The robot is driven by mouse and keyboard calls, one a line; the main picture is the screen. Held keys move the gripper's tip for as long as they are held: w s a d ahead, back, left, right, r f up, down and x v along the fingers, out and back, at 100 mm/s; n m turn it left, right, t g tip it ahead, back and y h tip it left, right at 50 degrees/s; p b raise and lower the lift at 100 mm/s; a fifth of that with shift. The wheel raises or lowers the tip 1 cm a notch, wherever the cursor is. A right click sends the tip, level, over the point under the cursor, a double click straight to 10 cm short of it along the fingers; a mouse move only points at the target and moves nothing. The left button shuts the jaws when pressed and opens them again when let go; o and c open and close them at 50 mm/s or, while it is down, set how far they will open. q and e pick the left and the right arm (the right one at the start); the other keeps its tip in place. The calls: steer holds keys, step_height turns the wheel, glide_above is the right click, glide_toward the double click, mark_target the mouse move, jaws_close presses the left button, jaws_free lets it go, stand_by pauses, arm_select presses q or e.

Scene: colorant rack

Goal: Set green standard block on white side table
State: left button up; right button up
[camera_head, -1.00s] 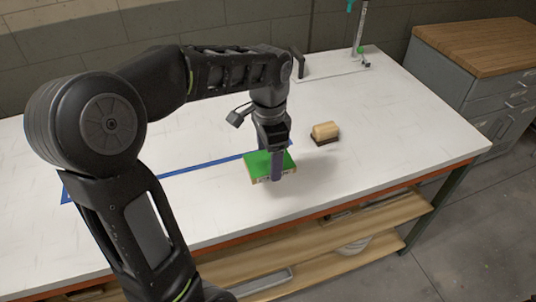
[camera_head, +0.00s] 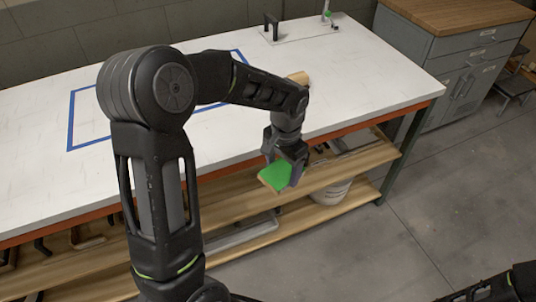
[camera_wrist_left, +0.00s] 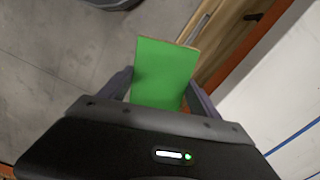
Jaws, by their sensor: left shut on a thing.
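The green block (camera_head: 274,177) has a green top face and a tan edge. My left gripper (camera_head: 284,171) is shut on it and holds it in the air, in front of the white bench's front edge. In the left wrist view the green block (camera_wrist_left: 165,72) sits between the two fingers of my left gripper (camera_wrist_left: 158,95), with floor and a wooden shelf below. No white side table that I can tell apart from the large white bench (camera_head: 365,75) shows. A dark part at the lower right (camera_head: 490,290) may be my right arm; its gripper does not show.
The bench top has a blue taped outline (camera_head: 84,146), and a tan block (camera_head: 299,77) partly hidden by my arm. Below are wooden shelves (camera_head: 335,168) and a white bucket (camera_head: 328,192). A grey cabinet (camera_head: 440,65) stands right. Open floor (camera_head: 420,200) lies at right.

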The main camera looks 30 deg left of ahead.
arm_select(q)
steer(key=w+d+f+n, duration=0.1)
steer(key=d+f+n, duration=0.2)
steer(key=d+f, duration=0.3)
step_height(320, 180, down, 5)
steer(key=shift+d+r, duration=0.2)
steer(key=shift+d, duration=0.2)
